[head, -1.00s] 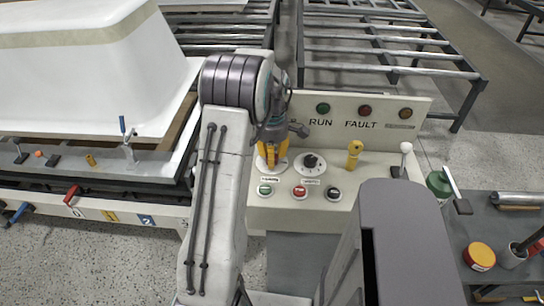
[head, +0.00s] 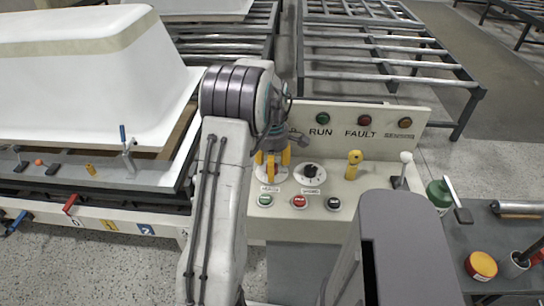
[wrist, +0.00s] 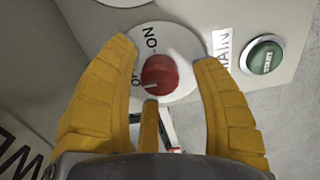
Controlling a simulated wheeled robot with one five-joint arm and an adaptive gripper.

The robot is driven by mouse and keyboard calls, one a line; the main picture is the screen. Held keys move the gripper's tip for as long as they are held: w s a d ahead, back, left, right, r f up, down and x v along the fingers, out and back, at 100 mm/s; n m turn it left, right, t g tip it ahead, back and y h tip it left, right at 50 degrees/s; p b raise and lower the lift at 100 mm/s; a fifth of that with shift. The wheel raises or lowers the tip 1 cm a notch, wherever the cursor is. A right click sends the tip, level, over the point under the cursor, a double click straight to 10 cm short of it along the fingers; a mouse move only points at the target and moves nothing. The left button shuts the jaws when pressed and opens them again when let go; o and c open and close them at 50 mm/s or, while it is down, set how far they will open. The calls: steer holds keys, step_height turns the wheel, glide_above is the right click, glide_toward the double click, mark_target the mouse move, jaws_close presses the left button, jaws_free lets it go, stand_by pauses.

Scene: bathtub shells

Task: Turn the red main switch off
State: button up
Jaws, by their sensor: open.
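The red main switch (wrist: 160,76) is a round red knob on a white disc marked ON and OFF in the wrist view. A pale line on the knob points to the lower left of that view, near the partly covered OFF lettering. My gripper (wrist: 164,54) is open, its yellow fingers spread on both sides of the knob. A third yellow finger reaches up to the knob's lower edge; I cannot tell if it touches. In the head view my gripper (head: 271,160) stands over the left dial's white disc (head: 284,177) and hides the red knob.
A black rotary knob (head: 310,170) is right of my gripper, with a yellow lever (head: 354,165) beyond. Green (head: 265,200), red (head: 299,201) and black (head: 333,203) buttons line the panel front. The upright lamp panel (head: 343,133) stands behind. A white bathtub shell (head: 75,75) lies left.

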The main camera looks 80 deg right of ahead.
step_height(320, 180, up, 12)
steer(key=shift+f, duration=0.15)
stand_by(0.4)
stand_by(0.8)
steer(key=w+a+r+t+h, duration=0.1)
steer(key=w+a+r, duration=0.2)
steer(key=w+a, duration=0.8)
steer(key=w+a+r, duration=0.2)
steer(key=w+a, duration=0.7)
steer(key=w, duration=0.4)
steer(key=s+a+f+t, duration=0.1)
steer(key=a, duration=1.1)
steer(key=s+a+f+m+t+y, duration=0.1)
steer(key=s+a+f, duration=0.1)
steer(key=a, duration=1.1)
steer(key=shift+s+a+f+t, duration=0.25)
steer(key=shift+a+f+t, duration=0.05)
steer(key=shift+t, duration=0.1)
steer(key=shift+o, duration=0.2)
